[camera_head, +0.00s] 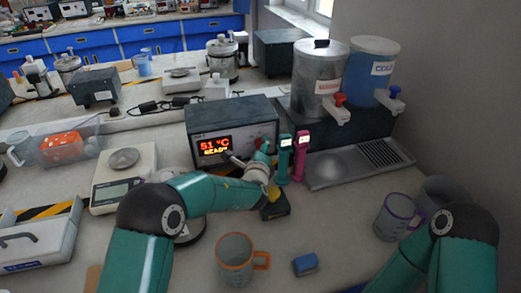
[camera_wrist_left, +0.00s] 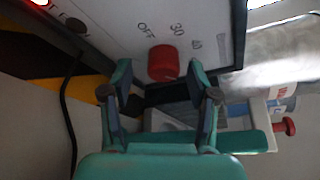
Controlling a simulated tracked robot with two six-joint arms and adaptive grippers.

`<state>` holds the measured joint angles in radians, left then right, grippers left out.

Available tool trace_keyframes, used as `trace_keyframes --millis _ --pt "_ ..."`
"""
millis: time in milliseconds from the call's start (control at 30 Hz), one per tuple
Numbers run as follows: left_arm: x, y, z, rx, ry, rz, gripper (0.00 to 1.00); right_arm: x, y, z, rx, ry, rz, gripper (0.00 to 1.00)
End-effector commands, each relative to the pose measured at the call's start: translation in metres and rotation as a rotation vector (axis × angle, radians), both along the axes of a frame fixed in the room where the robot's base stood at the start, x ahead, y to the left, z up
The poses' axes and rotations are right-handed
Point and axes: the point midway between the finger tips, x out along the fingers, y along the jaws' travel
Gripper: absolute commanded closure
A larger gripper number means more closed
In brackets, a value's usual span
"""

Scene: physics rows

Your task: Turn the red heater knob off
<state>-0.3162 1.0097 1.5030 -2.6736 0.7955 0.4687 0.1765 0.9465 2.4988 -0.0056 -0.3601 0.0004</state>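The heater (camera_head: 225,112) is a dark box with a white front panel and a lit display reading 51 °C and READY. Its red knob (camera_wrist_left: 163,63) shows clearly in the left wrist view, near the printed marks OFF, 30 and 40. A pointer on the knob cannot be made out. My left gripper (camera_head: 260,158) is at the front of the panel, by the knob. In the left wrist view my left gripper (camera_wrist_left: 168,80) is open, with its fingertips apart on either side of the knob; contact cannot be told. My right gripper is out of view.
Teal and pink devices (camera_head: 301,155) stand close to the right of my left gripper. Two dispensers (camera_head: 320,75) with taps stand behind a drip tray (camera_head: 350,165). An orange-handled mug (camera_head: 236,258), a blue block (camera_head: 305,264) and a scale (camera_head: 124,178) are nearby.

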Motion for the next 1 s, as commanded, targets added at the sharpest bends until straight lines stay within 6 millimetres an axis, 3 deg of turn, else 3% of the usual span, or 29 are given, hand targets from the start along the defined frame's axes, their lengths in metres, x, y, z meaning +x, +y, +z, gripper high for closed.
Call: trace_keyframes --millis 267,433,1000 --pt "-0.001 0.000 0.002 0.000 -0.004 -0.001 0.40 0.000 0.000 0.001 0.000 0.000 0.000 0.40" --pt "-0.013 0.000 0.005 0.000 -0.003 -0.001 0.40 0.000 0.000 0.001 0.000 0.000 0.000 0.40" --pt "-0.106 0.004 0.020 0.001 0.000 -0.002 0.40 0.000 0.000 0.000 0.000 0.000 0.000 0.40"
